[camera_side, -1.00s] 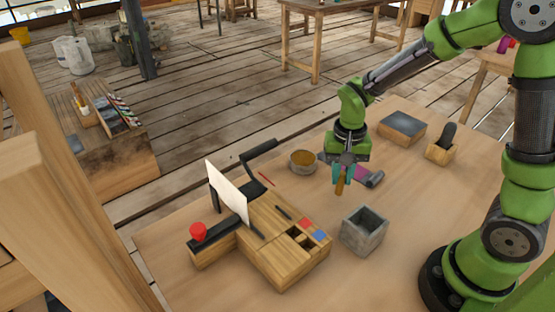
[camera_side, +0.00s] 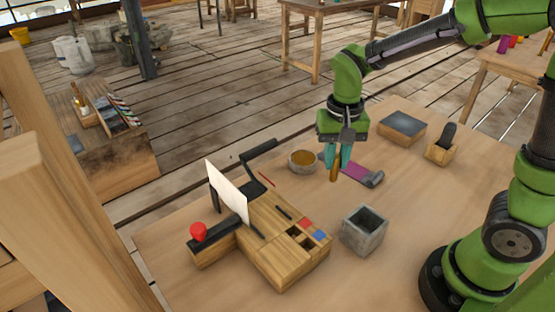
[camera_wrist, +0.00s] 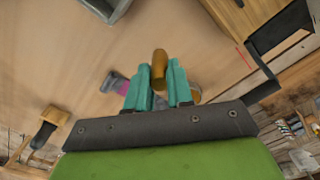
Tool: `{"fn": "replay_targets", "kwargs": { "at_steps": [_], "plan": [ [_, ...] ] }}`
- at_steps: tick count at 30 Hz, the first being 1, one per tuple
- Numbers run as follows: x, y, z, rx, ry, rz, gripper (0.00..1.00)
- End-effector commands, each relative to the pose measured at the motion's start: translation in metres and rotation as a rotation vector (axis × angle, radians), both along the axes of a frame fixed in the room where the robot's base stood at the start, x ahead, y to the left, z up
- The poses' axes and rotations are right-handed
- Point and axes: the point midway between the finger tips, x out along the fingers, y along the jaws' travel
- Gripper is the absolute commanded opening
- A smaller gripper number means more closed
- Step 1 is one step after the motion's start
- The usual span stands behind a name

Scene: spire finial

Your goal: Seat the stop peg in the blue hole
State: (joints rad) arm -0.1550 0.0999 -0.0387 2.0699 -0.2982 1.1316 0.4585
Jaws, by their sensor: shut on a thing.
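The stop peg (camera_side: 334,173) is a brown, rounded peg. My gripper (camera_side: 337,160) has its teal fingers shut on it, and the peg hangs below the fingertips above the table. In the wrist view, the peg (camera_wrist: 160,62) shows between the fingers of my gripper (camera_wrist: 158,84). The wooden fixture block (camera_side: 275,265) is to the lower left of the gripper, clear of the peg. Its top has dark holes near its right end, with a blue square (camera_side: 320,236) and a red square (camera_side: 306,223) beside them. The inside of the holes is too dark to see.
A grey open box (camera_side: 363,238) stands right of the block. A purple and grey tool (camera_side: 362,174) lies behind the peg, and a round bowl (camera_side: 303,162) is to the left.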

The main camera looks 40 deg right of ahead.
Motion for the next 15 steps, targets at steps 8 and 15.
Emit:
{"fn": "replay_targets", "kwargs": {
  "at_steps": [8,15],
  "plan": [
    [-0.039,0.107,0.007,0.002,-0.004,0.433,0.00],
    [-0.065,0.140,0.001,-0.006,0.007,0.647,0.00]
  ]
}}
